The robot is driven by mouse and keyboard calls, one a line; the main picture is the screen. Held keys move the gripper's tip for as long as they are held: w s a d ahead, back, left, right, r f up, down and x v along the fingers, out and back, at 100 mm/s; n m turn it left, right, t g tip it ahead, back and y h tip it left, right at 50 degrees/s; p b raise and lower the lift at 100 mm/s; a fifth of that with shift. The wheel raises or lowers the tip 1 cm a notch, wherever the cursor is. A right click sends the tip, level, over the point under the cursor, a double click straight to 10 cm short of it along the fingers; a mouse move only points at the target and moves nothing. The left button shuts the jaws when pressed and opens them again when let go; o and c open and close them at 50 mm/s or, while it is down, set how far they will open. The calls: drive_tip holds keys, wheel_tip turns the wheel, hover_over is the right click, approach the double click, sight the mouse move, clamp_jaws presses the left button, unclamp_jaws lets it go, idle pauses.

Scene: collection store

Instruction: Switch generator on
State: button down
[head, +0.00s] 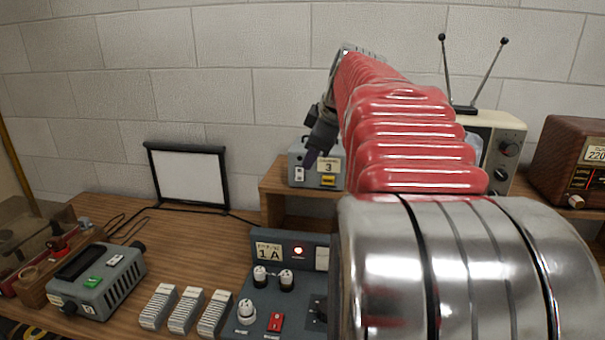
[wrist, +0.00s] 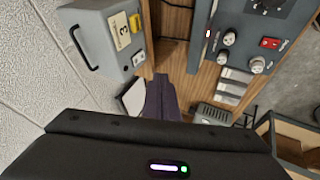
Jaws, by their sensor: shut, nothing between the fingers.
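No readable label says which device is the generator. A grey box labelled 3 (head: 333,180) stands on a raised wooden shelf, with a white switch plate and a yellow part on its front; it also shows in the wrist view (wrist: 104,40). A dark control panel labelled 1 A (head: 268,253) has a lit red lamp, white knobs and a red switch (head: 276,322), which shows in the wrist view too (wrist: 271,43). A grey device with a green switch (head: 98,283) lies at left. My gripper (head: 310,160) is shut and empty, in front of the box in the head view; its fingers (wrist: 160,80) point downward there.
White ribbed blocks (head: 186,311) lie left of the panel. A framed white screen (head: 188,177) stands by the wall. A television with antennas (head: 497,140) and a brown radio (head: 570,165) are at right. Open desk lies between screen and blocks. My arm hides the right middle.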

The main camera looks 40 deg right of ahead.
sight(302, 174)
drive_tip(key=x, duration=0.3)
drive_tip(key=d+x, duration=0.1)
drive_tip(key=x, duration=0.7)
drive_tip(key=shift+w+d+r, duration=0.2)
drive_tip(key=shift+w+d, duration=0.1)
drive_tip(key=shift+w, duration=0.15)
drive_tip(key=shift+w+d, duration=0.55)
drive_tip(key=shift+d, duration=0.15)
drive_tip(key=shift+w+d+f, duration=0.15)
drive_tip(key=shift+d+f, duration=0.05)
drive_tip(key=shift+r, duration=0.15)
